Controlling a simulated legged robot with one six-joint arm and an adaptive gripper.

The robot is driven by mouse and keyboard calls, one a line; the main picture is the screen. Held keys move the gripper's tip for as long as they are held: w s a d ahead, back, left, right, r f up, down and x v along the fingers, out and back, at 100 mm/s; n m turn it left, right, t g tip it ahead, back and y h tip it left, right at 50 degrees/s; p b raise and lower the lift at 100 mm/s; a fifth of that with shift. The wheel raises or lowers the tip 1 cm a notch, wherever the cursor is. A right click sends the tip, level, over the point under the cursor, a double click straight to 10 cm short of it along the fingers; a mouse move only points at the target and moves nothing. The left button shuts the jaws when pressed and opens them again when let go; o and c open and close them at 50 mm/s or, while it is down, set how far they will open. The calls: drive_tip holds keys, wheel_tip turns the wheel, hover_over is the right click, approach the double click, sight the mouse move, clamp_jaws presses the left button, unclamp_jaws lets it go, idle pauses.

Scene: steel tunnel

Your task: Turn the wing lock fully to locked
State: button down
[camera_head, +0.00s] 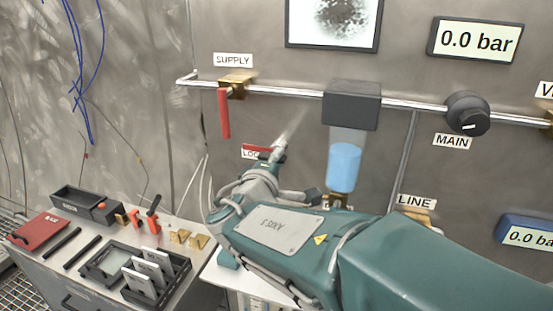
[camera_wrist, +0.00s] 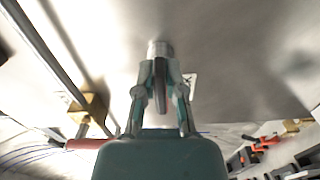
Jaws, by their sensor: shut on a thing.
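The wing lock (camera_wrist: 161,48) shows in the wrist view as a round metal boss with a flat grey wing, seen nearly edge-on. My gripper (camera_wrist: 160,82) has its two teal fingers closed around that wing, one finger on each side. In the head view my gripper (camera_head: 277,157) reaches the wall beside the partly covered LOCK label (camera_head: 249,154). A red piece (camera_head: 258,149) shows at the label's top edge. My wrist and forearm hide most of the lock there, so the wing's exact angle relative to its marks cannot be told.
The supply valve's red handle (camera_head: 223,112) hangs down from the pipe, left of my gripper. A blue cylinder (camera_head: 342,167) hangs close on the right. A bench (camera_head: 205,250) at lower left carries a tray (camera_head: 119,283), a red case (camera_head: 39,229) and loose parts.

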drive_tip(key=shift+f, duration=0.15)
drive_tip(key=c, duration=0.7)
unclamp_jaws()
drive_tip(key=shift+w, duration=0.1)
drive_tip(key=v, duration=1.2)
drive_tip(key=s+d+f+m+g+h, duration=0.1)
drive_tip(key=s+d+f+m+g, duration=0.2)
drive_tip(key=d, duration=0.4)
drive_tip(key=d+f+m+g+h, duration=0.1)
drive_tip(key=d+f+m+g, duration=0.15)
drive_tip(key=d+g, duration=0.35)
drive_tip(key=s+d+f+m+y, duration=0.1)
drive_tip(key=s+f+m+y, duration=0.1)
drive_tip(key=s, duration=0.1)
drive_tip(key=s+d+f+m+g+y, duration=0.1)
drive_tip(key=s+d+f+m+y, duration=0.1)
drive_tip(key=s+m+y, duration=0.1)
drive_tip(key=s+d+f+m+g+y, duration=0.1)
drive_tip(key=s+f+m+y, duration=0.2)
drive_tip(key=s, duration=0.1)
drive_tip(key=shift+s+d, duration=0.2)
drive_tip(key=shift+s, duration=0.15)
